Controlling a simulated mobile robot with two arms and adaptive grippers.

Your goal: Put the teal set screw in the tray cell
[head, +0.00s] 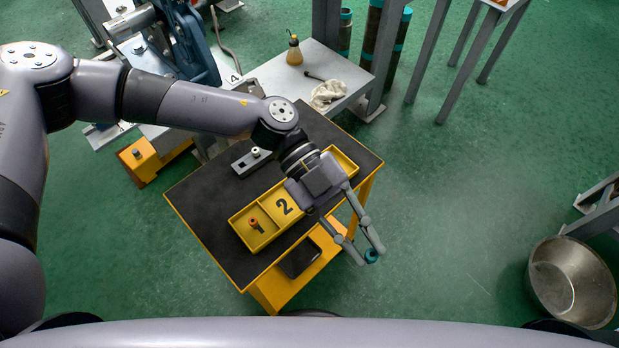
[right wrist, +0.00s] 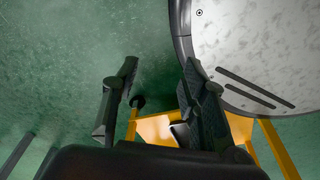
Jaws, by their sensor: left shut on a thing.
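The teal set screw (head: 371,256) is between the fingertips of my left gripper (head: 362,257), which is shut on it. The gripper holds it off the right front side of the table, with green floor behind it in the head view. The yellow tray (head: 262,241) lies on the black tabletop. Its cell marked 1 holds an orange-brown screw (head: 254,224). My left gripper's body hides part of the tray's farther end. My right gripper (right wrist: 160,68) is open and empty in the right wrist view.
A grey metal fixture (head: 247,163) with a pale round piece stands on the black table (head: 205,196) behind the tray. A dark flat object (head: 300,258) lies on the lower yellow shelf. A metal tub (head: 571,282) stands on the floor at right. The right-hand floor is mostly clear.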

